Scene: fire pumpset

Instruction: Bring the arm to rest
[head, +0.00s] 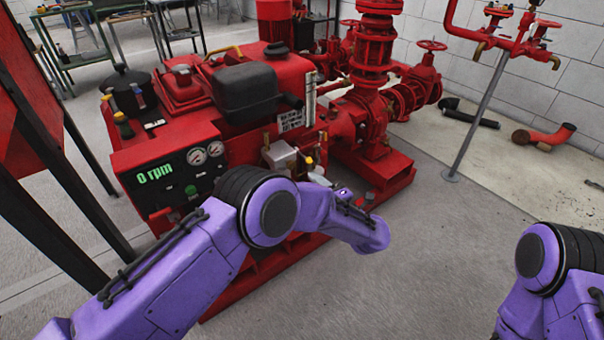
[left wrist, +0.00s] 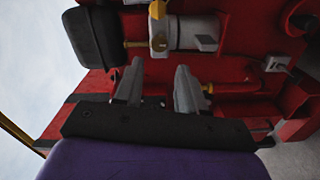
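My left arm (head: 185,275) comes in from the left in the head view, bends at its elbow, and its purple forearm reaches over the front of the red pumpset (head: 225,140). In the left wrist view my left gripper (left wrist: 160,78) has its two grey fingers apart with nothing between them. They point toward a grey cylinder with a yellow fitting (left wrist: 157,12) on the pumpset; I cannot tell the exact gap. My right arm (head: 550,280) shows bent at the lower right of the head view, and its gripper is out of view.
The control panel display (head: 155,173) reads 0 rpm. Red pipes and valves (head: 375,60) stand behind the engine. A red panel on dark legs (head: 50,185) stands at the left. A grey pole (head: 482,115) stands at the right. The floor (head: 430,270) between my arms is clear.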

